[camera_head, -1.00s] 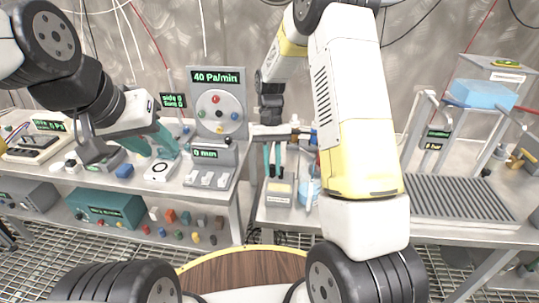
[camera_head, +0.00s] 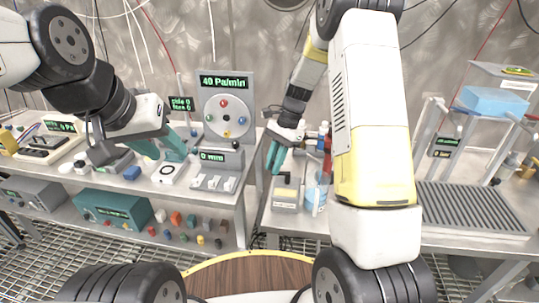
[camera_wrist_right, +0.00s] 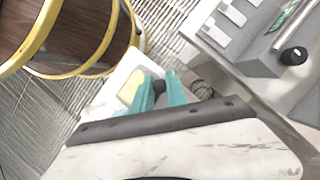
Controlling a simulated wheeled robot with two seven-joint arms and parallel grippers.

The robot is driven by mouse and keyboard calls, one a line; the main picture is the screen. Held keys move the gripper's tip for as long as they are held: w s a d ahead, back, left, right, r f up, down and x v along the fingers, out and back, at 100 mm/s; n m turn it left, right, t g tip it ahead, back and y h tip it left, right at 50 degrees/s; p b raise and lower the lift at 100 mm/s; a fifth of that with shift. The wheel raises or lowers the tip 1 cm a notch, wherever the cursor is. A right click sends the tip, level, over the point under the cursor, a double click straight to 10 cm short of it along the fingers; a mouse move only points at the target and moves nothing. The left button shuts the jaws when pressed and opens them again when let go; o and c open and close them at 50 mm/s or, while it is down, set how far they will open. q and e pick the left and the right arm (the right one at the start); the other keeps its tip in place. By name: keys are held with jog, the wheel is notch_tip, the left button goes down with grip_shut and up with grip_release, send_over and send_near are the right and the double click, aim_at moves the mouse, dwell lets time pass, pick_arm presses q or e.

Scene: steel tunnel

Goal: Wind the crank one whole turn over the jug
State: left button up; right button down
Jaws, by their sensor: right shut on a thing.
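My right gripper (camera_head: 275,157) is shut, with its teal fingers tilted, above and left of a clear blue jug (camera_head: 316,197) on the middle bench. In the right wrist view, its fingers (camera_wrist_right: 160,92) close around a small dark round knob (camera_wrist_right: 159,87), which looks like the crank's handle. The rest of the crank is hidden by the hand. The jug is partly hidden by my right arm in the head view. My left gripper (camera_head: 162,148) has its teal fingers apart and empty over the left bench, near a white block with a round dark opening (camera_head: 167,174).
A grey panel reading 40 Pa/min (camera_head: 227,110) and a switch box (camera_head: 217,171) stand on the left bench. A ridged grey plate (camera_head: 470,207) lies at right. A gap separates the benches.

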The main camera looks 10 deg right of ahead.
jog(key=shift+w+d+m+t, duration=0.15)
jog(key=shift+w+m+t, duration=0.3)
jog(key=shift+m, duration=0.55)
jog(key=c, duration=1.3)
grip_release()
jog(key=shift+v, duration=3.95)
